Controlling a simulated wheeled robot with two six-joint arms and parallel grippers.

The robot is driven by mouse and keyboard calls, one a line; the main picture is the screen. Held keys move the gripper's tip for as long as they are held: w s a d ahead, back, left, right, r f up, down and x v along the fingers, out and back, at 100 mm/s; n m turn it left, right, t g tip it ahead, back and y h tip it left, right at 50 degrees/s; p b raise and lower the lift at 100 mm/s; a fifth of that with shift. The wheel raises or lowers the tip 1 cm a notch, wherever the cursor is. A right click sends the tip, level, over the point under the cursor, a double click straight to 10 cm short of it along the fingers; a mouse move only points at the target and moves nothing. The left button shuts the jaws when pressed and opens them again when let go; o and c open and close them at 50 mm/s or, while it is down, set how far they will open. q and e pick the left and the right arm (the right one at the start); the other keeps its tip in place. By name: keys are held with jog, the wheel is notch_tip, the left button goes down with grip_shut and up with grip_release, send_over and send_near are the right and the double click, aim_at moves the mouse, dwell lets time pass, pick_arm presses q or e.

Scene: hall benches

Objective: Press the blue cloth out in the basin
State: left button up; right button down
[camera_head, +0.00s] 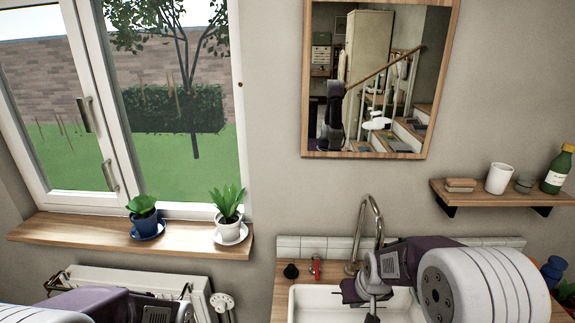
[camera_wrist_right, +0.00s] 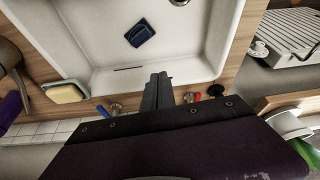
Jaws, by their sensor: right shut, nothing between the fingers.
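The blue cloth (camera_wrist_right: 141,33) lies as a small dark blue folded pad on the floor of the white basin (camera_wrist_right: 190,60) in the right wrist view. In the head view the basin (camera_head: 305,304) shows at the bottom edge, and I do not see the cloth there. My right gripper (camera_head: 371,317) points down over the basin. In the right wrist view its fingers (camera_wrist_right: 159,77) are together and empty, apart from the cloth. Of my left arm, only a part shows at the lower left of the head view; its gripper is out of sight.
A curved metal tap (camera_head: 376,215) rises behind the basin, close to my right arm. A red tap handle (camera_wrist_right: 194,97), blue handle (camera_wrist_right: 103,112) and yellowish sponge (camera_wrist_right: 65,92) are by the rim. A shelf (camera_head: 490,196) is at the right, a mirror (camera_head: 305,90) above.

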jog(key=s+a+f+g, duration=0.1)
jog(key=s+g, duration=0.2)
jog(key=s, duration=1.3)
jog(key=shift+s+f+m, duration=0.15)
jog(key=shift+s+m, duration=0.15)
jog(key=shift+s, duration=0.1)
jog(key=shift+s, duration=0.15)
jog(key=shift+d, duration=0.1)
